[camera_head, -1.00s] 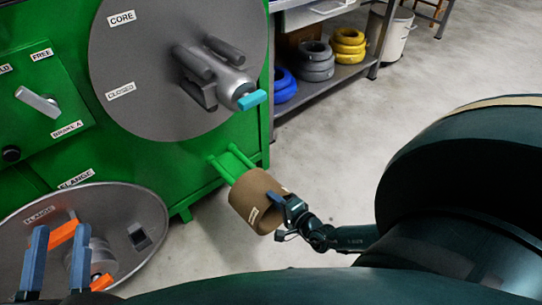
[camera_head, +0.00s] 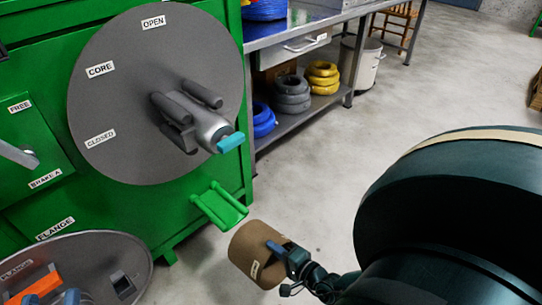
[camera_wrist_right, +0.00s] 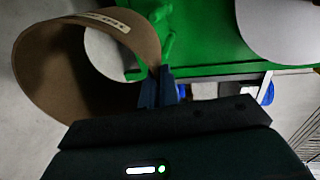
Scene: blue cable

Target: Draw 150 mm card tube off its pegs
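The brown card tube (camera_head: 250,245) is held clear of the green pegs (camera_head: 219,204), whose ends show bare with a gap to the tube. My right gripper (camera_head: 277,252) is shut on the tube's wall at its near right side. In the right wrist view, the blue fingers (camera_wrist_right: 158,88) pinch the rim of the tube (camera_wrist_right: 60,75), which is open and hollow, with a pale label inside view. My left gripper (camera_head: 70,297) shows only as blue-grey fingertips at the bottom left edge, near an orange bar (camera_head: 36,288); its opening is hidden.
A green machine (camera_head: 180,205) with a grey disc (camera_head: 110,120) and turquoise-tipped hub (camera_head: 230,143) stands left. A flange disc (camera_head: 125,255) is at lower left. A shelf bench (camera_head: 300,30) holds coils.

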